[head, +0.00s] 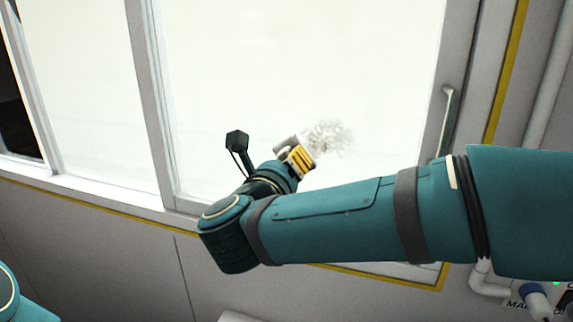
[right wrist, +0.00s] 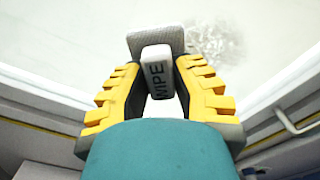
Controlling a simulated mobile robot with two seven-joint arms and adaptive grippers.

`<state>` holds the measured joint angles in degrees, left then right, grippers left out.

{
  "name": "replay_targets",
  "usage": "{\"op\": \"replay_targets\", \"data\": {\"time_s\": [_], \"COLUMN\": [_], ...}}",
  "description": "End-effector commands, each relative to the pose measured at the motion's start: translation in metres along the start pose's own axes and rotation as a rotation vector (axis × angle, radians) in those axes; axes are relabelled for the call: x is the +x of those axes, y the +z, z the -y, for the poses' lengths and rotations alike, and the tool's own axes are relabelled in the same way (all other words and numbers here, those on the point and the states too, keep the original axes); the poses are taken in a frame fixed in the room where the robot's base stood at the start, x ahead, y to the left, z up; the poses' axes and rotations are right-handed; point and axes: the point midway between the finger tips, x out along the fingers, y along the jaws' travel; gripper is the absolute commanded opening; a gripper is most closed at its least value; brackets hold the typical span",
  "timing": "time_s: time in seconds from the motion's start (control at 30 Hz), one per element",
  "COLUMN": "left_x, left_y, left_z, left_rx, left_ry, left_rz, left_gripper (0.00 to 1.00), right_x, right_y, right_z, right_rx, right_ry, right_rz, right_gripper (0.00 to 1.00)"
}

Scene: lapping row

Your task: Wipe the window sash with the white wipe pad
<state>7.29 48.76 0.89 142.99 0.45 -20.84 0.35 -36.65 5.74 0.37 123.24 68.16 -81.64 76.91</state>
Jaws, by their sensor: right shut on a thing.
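The window sash (head: 330,60) fills the upper part of the head view, a pale pane in a light frame. A greyish-white smudge (head: 328,138) marks its lower middle; it also shows in the right wrist view (right wrist: 215,42). My right gripper (right wrist: 160,68) has yellow fingers shut on the white wipe pad (right wrist: 157,77), which has "WIPE" printed on its grip. The pad's grey, textured face (right wrist: 153,40) points toward the glass, just left of the smudge. I cannot tell whether it touches. In the head view my right gripper (head: 297,155) partly hides the pad. My left gripper is out of view.
A vertical handle (head: 447,120) stands on the sash's right frame. A yellow stripe (head: 507,65) borders the window. A white pipe (head: 548,75) runs down at the right. A dark box on a stalk (head: 237,141) shows left of my right gripper.

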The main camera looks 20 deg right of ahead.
Motion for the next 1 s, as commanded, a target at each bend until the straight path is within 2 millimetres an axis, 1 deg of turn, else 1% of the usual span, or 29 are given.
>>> {"op": "replay_targets", "data": {"time_s": [0.5, 1.0], "left_x": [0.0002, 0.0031], "left_y": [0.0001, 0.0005], "left_z": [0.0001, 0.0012], "left_rx": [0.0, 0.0], "left_ry": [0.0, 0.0], "left_rz": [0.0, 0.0], "left_gripper": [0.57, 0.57], "right_x": [0.0003, 0.0089], "right_y": [-0.0001, -0.0004], "right_z": [-0.0001, -0.0005], "right_rx": [0.0, 0.001], "right_ry": [0.0, 0.001], "right_rz": [0.0, -0.001], "right_gripper": [0.0, 0.0]}}
